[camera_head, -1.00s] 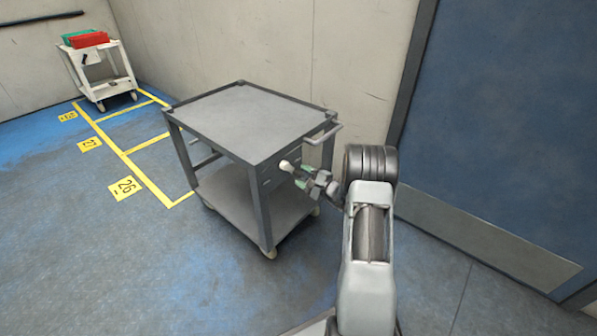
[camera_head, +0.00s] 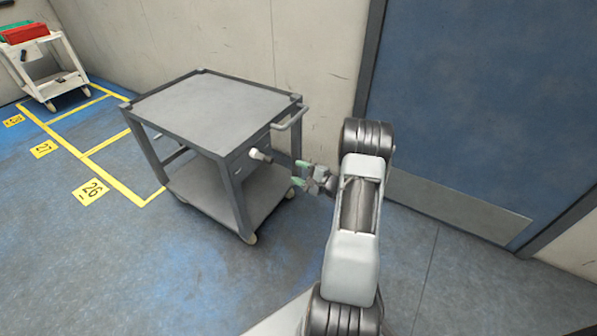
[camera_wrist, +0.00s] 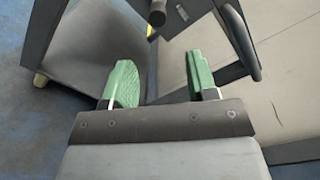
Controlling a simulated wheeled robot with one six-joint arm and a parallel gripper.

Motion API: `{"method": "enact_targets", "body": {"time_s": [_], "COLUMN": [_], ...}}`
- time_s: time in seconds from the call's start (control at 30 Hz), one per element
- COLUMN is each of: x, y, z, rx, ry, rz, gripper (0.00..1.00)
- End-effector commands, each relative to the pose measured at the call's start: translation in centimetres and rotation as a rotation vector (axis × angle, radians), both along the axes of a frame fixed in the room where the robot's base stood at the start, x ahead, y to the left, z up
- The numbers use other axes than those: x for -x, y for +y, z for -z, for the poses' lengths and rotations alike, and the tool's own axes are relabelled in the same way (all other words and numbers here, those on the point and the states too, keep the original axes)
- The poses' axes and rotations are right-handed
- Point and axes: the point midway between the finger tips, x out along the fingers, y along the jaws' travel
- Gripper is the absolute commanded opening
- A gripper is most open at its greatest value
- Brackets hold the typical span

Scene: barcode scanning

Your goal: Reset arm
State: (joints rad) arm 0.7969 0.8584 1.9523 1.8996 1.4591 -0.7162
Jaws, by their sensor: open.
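My gripper (camera_head: 304,173) is open and empty, with two green-padded fingers, just right of the grey cart in the head view. In the wrist view my gripper (camera_wrist: 161,72) shows a clear gap between its fingers. A short pale-ended, handle-like thing (camera_head: 257,154) sticks out at the cart's side under the top; I cannot tell if it is a scanner. A dark cylinder end (camera_wrist: 156,14) shows beyond the fingers in the wrist view, apart from them. My arm is bent, its wrist reaching left from the elbow.
The grey two-shelf cart (camera_head: 205,112) has a bare top and a handle (camera_head: 291,119) on its right. A blue door (camera_head: 470,105) stands at the right. A white cart (camera_head: 45,69) with red and green bins is far left. Blue floor is open at the front left.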

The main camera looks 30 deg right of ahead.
Motion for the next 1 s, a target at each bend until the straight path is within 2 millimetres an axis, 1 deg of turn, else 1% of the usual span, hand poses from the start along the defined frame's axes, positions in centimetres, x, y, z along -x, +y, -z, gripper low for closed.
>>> {"method": "enact_targets", "body": {"time_s": [0.27, 0.33, 0.37, 0.47, 0.57, 0.6, 0.67, 0.7, 0.77, 0.8, 0.87, 0.9, 0.97, 1.0], "x": [0.0, -0.1, -0.1, -0.3, -0.1, 0.1, 1.0, 1.8, 3.5, 4.8, 7.0, 8.6, 10.8, 12.2], "y": [0.0, 0.2, 0.5, 2.3, 5.9, 7.9, 11.0, 13.1, 16.1, 17.9, 20.2, 21.4, 22.7, 23.3], "z": [0.0, -0.4, -0.7, -3.4, -8.2, -10.6, -14.4, -16.9, -20.6, -23.0, -26.5, -28.6, -31.7, -33.6], "rx": [0.000, 0.003, 0.006, 0.029, 0.082, 0.115, 0.179, 0.233, 0.326, 0.399, 0.522, 0.611, 0.754, 0.851], "ry": [0.000, 0.002, 0.003, 0.019, 0.055, 0.076, 0.115, 0.145, 0.193, 0.225, 0.271, 0.300, 0.335, 0.355], "rz": [0.000, -0.007, -0.017, -0.089, -0.228, -0.303, -0.423, -0.508, -0.632, -0.711, -0.820, -0.884, -0.962, -1.005], "gripper": [0.53, 0.53, 0.53, 0.53, 0.53, 0.53, 0.53, 0.53, 0.53, 0.53, 0.53, 0.53, 0.53, 0.53]}}
